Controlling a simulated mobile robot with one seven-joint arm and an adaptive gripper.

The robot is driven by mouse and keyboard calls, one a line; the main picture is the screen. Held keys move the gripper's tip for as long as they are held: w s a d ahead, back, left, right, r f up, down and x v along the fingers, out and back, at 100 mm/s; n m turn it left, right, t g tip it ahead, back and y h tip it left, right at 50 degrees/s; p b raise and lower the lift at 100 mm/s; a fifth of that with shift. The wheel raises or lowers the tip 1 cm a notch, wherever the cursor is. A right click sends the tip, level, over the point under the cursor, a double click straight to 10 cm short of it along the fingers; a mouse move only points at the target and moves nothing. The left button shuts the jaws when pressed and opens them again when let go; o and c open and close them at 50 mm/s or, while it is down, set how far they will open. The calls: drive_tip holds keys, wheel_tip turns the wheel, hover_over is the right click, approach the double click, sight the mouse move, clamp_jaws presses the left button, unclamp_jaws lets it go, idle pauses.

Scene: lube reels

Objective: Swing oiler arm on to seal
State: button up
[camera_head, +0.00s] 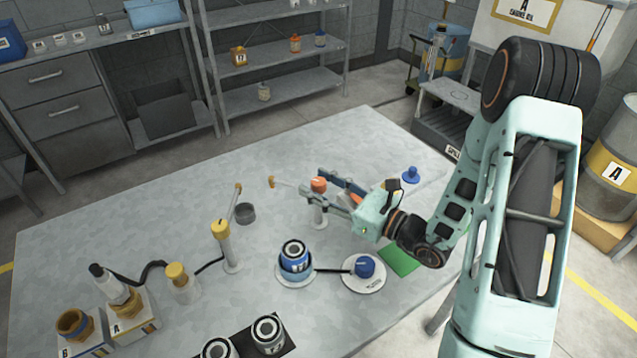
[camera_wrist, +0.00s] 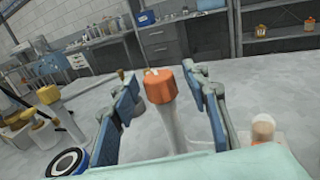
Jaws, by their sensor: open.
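An upright pale post with an orange cap (camera_head: 319,184) stands on the table, and a thin arm (camera_head: 290,186) reaches left from it to a yellowish tip. In the wrist view the orange cap (camera_wrist: 161,86) is between the fingers. My gripper (camera_head: 314,181) is open, one finger on each side of this post; contact cannot be told. A second post with a yellow cap (camera_head: 221,229) stands to the left, with its own thin arm rising to a yellow tip. A dark grey ring-shaped cup (camera_head: 245,214) sits beside that arm. I cannot tell which part is the seal.
A blue-and-white reel (camera_head: 295,254) stands on a round plate, and a blue knob (camera_head: 365,267) sits on another plate nearby. A bottle with a yellow cap (camera_head: 178,276) and boxed containers (camera_head: 128,311) stand at front left. The table's back left is clear.

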drive_tip(key=shift+w+a, duration=0.1)
drive_tip(key=shift+a, duration=0.1)
drive_tip(key=shift+c, duration=0.4)
clamp_jaws()
